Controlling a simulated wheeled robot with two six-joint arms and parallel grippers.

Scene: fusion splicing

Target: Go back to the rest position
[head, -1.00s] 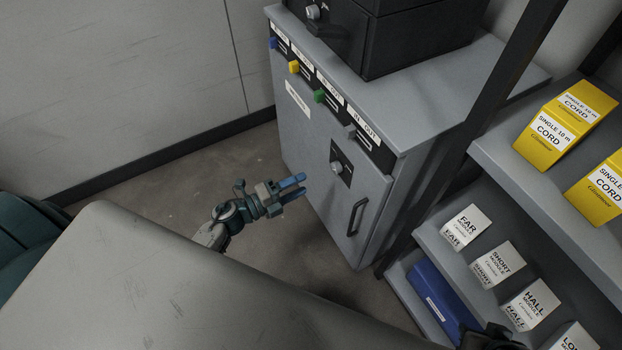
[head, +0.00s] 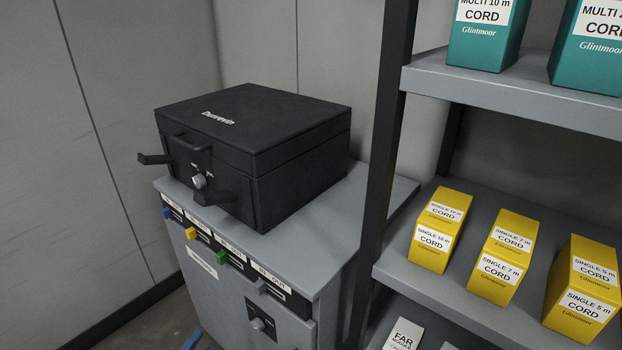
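Only a small blue fingertip of what looks like my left gripper (head: 193,339) shows at the bottom edge of the head view, in front of the grey cabinet (head: 330,240). The rest of that gripper is out of the picture, so its opening and anything in it cannot be told. My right gripper is not in view.
A black case (head: 290,130) with a knob and handles stands on the cabinet. On the right, a shelf rack (head: 520,95) holds teal boxes (head: 485,38), yellow cord boxes (head: 440,230) and white module boxes (head: 403,335).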

